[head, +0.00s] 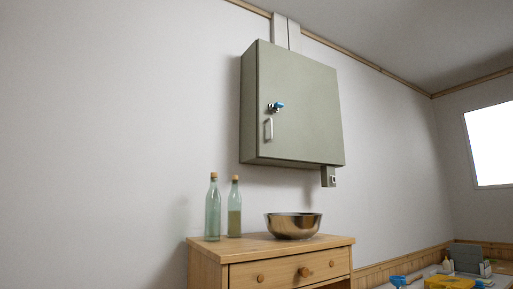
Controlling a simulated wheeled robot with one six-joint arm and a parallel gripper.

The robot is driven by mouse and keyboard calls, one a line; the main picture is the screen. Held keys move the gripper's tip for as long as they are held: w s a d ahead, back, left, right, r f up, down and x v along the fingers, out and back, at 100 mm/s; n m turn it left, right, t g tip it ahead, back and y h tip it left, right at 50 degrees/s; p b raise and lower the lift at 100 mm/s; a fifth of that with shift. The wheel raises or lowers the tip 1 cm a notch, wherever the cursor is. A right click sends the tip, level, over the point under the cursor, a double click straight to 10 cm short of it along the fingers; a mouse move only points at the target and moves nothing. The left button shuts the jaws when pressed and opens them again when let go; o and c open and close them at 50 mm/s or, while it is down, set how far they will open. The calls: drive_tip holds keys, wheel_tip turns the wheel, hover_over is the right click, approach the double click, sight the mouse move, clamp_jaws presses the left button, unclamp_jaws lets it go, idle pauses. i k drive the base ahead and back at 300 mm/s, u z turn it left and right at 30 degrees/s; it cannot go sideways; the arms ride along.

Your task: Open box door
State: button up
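A grey-green box (248,110) is mounted high on the wall in the head view. Its door (305,110) is shut flush on the front. A silver bar handle (268,130) stands upright near the door's left edge. Just above the handle is a blue knob or key (277,105) on a dark fitting. My gripper is not in view.
A wooden cabinet (210,262) with a drawer stands below the box. Two corked glass bottles (213,212) and a metal bowl (292,226) stand on it. A small grey fitting (328,178) hangs under the box. Low at right are yellow (450,283) and blue items. The wall left is bare.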

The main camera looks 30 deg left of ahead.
sight(309, 127)
drive_tip(key=u, duration=0.6)
drive_tip(key=i, duration=1.55)
drive_tip(key=u, duration=0.7)
